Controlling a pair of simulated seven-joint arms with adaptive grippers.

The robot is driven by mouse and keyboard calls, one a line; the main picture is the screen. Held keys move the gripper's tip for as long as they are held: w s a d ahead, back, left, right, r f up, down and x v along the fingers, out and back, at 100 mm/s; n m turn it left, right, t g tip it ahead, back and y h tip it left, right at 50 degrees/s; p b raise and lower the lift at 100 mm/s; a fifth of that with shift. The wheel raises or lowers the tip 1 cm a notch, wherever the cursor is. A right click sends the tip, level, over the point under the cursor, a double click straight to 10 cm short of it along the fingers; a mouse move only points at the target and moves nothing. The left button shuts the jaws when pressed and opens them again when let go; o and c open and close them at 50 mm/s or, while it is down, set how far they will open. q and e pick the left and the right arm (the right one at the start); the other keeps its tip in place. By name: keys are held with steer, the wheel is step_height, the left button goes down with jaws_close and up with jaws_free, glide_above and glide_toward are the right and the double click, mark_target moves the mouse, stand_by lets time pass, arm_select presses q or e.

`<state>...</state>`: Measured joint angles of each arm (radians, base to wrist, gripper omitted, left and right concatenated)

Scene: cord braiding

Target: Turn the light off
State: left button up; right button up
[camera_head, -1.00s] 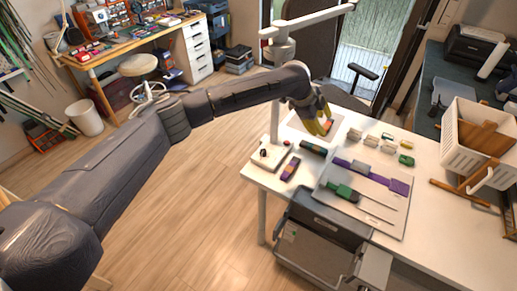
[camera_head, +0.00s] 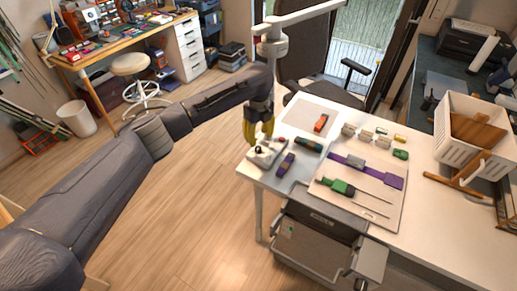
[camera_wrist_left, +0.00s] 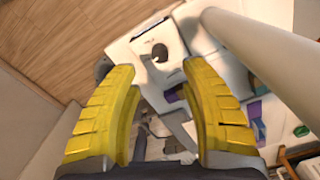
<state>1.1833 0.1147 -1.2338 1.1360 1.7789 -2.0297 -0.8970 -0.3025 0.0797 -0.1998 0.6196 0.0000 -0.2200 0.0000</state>
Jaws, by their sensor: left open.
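A small white switch box (camera_head: 270,158) with a dark knob (camera_head: 258,150) sits at the near left corner of the white table. In the left wrist view the box (camera_wrist_left: 142,40) carries a black round switch (camera_wrist_left: 160,52) with a small lever. A white lamp arm (camera_head: 305,14) tops a post, largely hidden by my arm in the head view; a thick white pole (camera_wrist_left: 265,65) crosses the wrist view. My left gripper (camera_head: 259,138) points down just above the box, its yellow fingers open, nothing between them. My right gripper is not seen.
Beside the box lie a purple piece (camera_head: 286,163) and a dark green cylinder (camera_head: 308,145). A grey board (camera_head: 330,197) with green and purple tools lies to the right. A white crate (camera_head: 465,150) stands farther right.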

mark_target(259, 148)
arm_select(q)
steer(key=shift+f, duration=3.55)
steer(key=shift+c, duration=0.6)
jaws_close()
